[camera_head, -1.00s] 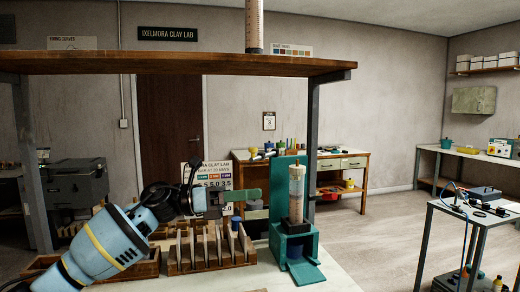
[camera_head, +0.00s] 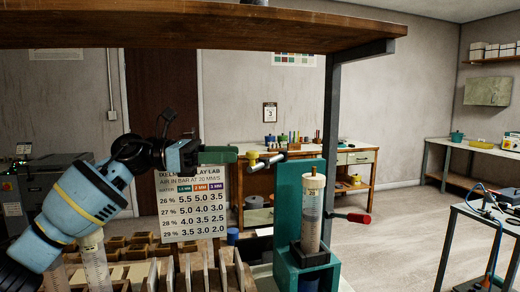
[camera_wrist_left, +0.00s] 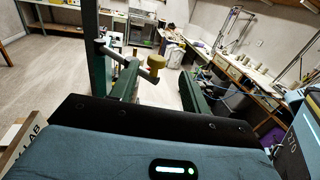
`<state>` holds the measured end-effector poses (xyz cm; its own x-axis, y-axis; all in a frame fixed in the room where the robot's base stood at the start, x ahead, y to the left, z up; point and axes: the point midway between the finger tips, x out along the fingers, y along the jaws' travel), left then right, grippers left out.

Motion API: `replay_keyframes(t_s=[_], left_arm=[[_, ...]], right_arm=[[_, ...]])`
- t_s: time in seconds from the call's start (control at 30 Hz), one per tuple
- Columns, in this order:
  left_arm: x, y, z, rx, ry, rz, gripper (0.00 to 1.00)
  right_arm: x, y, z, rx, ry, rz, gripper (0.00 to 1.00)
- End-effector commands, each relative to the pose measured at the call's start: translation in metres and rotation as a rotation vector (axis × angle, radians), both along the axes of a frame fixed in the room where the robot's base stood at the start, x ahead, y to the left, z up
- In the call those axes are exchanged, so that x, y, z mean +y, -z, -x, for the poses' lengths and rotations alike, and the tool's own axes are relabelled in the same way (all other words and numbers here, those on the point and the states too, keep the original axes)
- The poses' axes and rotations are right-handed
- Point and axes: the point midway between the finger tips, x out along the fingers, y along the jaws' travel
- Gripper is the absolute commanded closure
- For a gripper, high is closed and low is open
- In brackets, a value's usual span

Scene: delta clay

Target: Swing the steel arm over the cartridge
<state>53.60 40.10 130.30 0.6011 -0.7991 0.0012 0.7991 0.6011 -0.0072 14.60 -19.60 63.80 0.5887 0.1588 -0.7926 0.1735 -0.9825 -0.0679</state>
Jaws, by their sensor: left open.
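The steel arm (camera_head: 272,160) is a short rod with a yellow knob (camera_head: 252,159), sticking out left of the teal press's upright plate (camera_head: 291,200). The cartridge (camera_head: 312,215), a clear tube with pale clay and a cream cap, stands upright in the press; the steel arm is not above it. My left gripper (camera_head: 222,154) is open, level with the knob and just left of it. In the left wrist view the open green fingers (camera_wrist_left: 158,88) point toward the yellow knob (camera_wrist_left: 155,62) on the steel arm (camera_wrist_left: 112,51). Contact cannot be told. My right gripper is out of view.
A red-handled lever (camera_head: 352,217) sticks out right of the press. A wooden rack (camera_head: 205,278) and a printed chart board (camera_head: 193,203) stand left of it. A wooden shelf (camera_head: 200,28) on a dark post (camera_head: 333,110) spans overhead. A clear tube (camera_head: 94,262) is near my forearm.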

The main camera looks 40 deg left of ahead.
Motion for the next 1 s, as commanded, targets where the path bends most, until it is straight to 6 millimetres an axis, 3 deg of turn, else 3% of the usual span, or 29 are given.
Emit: replay_keyframes(t_s=[0.4,0.73,1.0], left_arm=[[-0.003,-0.003,-0.002,-0.005,0.0,-0.002,0.53],[-0.04,-0.007,-0.028,-0.009,0.002,-0.001,0.53],[-0.06,-0.003,-0.044,-0.005,-0.001,-0.003,0.53]], right_arm=[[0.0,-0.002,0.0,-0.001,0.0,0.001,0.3],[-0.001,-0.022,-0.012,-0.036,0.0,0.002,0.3],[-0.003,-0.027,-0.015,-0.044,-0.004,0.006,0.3]])
